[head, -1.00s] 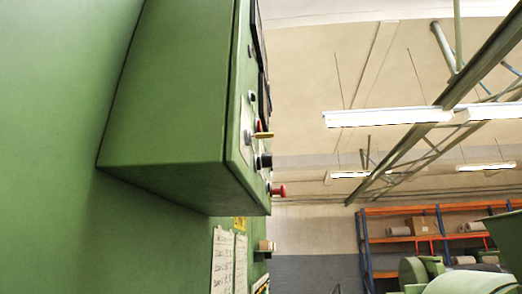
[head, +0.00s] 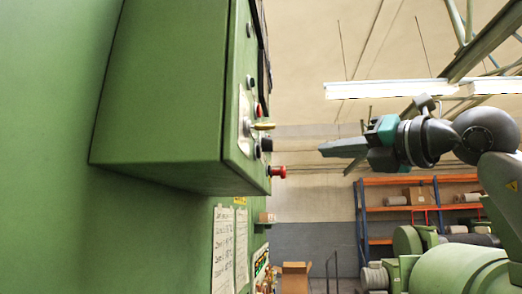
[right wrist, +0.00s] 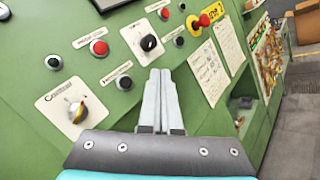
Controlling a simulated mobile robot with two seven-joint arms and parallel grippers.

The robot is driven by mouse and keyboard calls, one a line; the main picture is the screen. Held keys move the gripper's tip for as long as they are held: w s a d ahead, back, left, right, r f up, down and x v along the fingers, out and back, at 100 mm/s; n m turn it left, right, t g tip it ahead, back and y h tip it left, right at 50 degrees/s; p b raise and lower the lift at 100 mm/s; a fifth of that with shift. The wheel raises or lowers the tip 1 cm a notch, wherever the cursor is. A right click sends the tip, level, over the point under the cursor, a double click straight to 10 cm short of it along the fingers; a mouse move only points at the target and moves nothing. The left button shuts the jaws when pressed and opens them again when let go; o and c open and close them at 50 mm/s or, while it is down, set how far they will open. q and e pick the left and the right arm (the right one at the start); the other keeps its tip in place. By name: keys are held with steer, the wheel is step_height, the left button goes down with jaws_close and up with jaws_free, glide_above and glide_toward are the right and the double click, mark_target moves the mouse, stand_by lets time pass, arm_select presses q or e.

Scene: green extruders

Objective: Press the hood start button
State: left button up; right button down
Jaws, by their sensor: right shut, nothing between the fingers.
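A green control box (head: 165,100) juts from the machine at the left of the head view; its panel face is seen almost edge-on there. My left gripper is not in view.
A red emergency knob (head: 278,171) sticks out low on the panel. A yellow-handled selector (right wrist: 77,111) and a black rotary knob (right wrist: 149,42) also stand out. Paper sheets (head: 223,245) hang below the box. Orange shelving (head: 375,181) and green machinery (head: 460,270) stand behind at right.

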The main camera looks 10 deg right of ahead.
mark_target(259, 151)
steer(key=w+a, duration=0.2)
steer(key=a, duration=0.6)
steer(key=shift+w+a, duration=0.25)
stand_by(1.9)
steer(key=shift+w+a, duration=0.1)
steer(key=shift+a, duration=0.35)
steer(key=shift+w+a, duration=0.1)
steer(key=shift+a, duration=0.25)
stand_by(0.7)
steer(key=shift+d, duration=0.1)
steer(key=shift+s+d+b, duration=0.2)
steer(key=shift+d+b, duration=0.15)
steer(key=shift+d, duration=0.3)
